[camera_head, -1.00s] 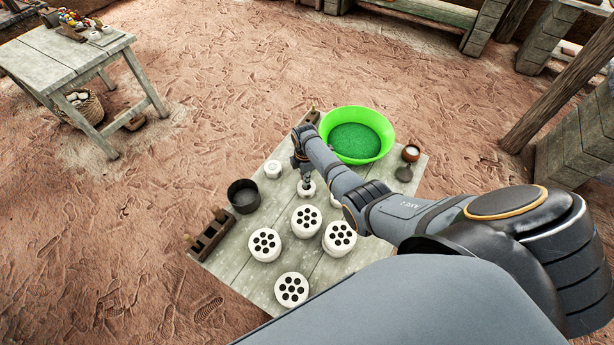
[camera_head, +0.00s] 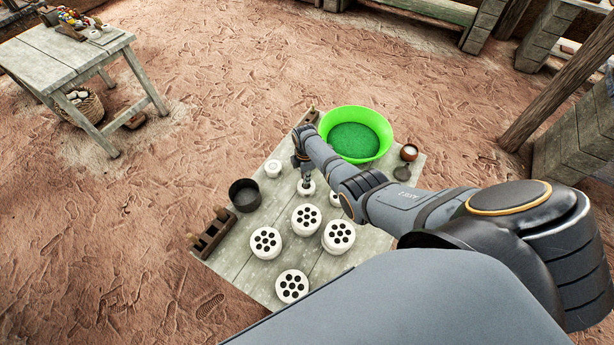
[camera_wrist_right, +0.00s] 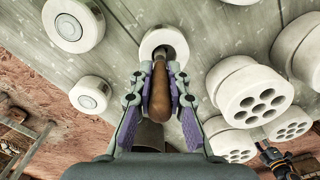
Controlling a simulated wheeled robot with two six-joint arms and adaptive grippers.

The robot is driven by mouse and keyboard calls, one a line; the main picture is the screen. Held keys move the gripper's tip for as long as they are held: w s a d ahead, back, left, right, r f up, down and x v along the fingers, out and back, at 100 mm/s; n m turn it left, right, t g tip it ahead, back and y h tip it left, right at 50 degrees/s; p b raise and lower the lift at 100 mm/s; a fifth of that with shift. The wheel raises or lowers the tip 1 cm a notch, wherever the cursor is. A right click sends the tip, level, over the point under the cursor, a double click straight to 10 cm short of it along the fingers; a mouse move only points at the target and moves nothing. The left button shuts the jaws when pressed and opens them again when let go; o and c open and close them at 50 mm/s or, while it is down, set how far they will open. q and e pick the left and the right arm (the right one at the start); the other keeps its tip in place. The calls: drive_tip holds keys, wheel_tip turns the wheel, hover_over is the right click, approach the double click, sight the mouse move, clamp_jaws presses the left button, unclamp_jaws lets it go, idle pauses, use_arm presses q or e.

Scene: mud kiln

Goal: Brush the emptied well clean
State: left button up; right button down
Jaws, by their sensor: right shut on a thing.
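My right gripper (camera_wrist_right: 160,85) is shut on the brown wooden handle of a brush (camera_wrist_right: 160,97). The handle points into the dark round opening of a white mould (camera_wrist_right: 151,37), whose rim shows around it. The bristles and the floor of the well are hidden by the handle and fingers. In the head view my right gripper (camera_head: 304,172) is over the same small white mould (camera_head: 306,190), at the middle of the low grey table (camera_head: 330,268). My left gripper is not identifiable in these views.
White blocks with several holes (camera_head: 306,219) stand close in front. A dark pot (camera_head: 245,194), a white disc piece (camera_head: 273,168) and a wooden rack (camera_head: 212,232) are to the left. A green basin (camera_head: 384,125) and a small bowl (camera_head: 409,152) are behind and right.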

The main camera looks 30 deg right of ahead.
drive_tip(key=shift+a, duration=0.1)
drive_tip(key=shift+r, duration=0.1)
wheel_tip(320, 180, up, 6)
drive_tip(key=p, duration=0.5)
drive_tip(key=shift+f, duration=0.25)
drive_tip(key=shift+r+p, duration=0.4)
drive_tip(key=shift+r, duration=0.8)
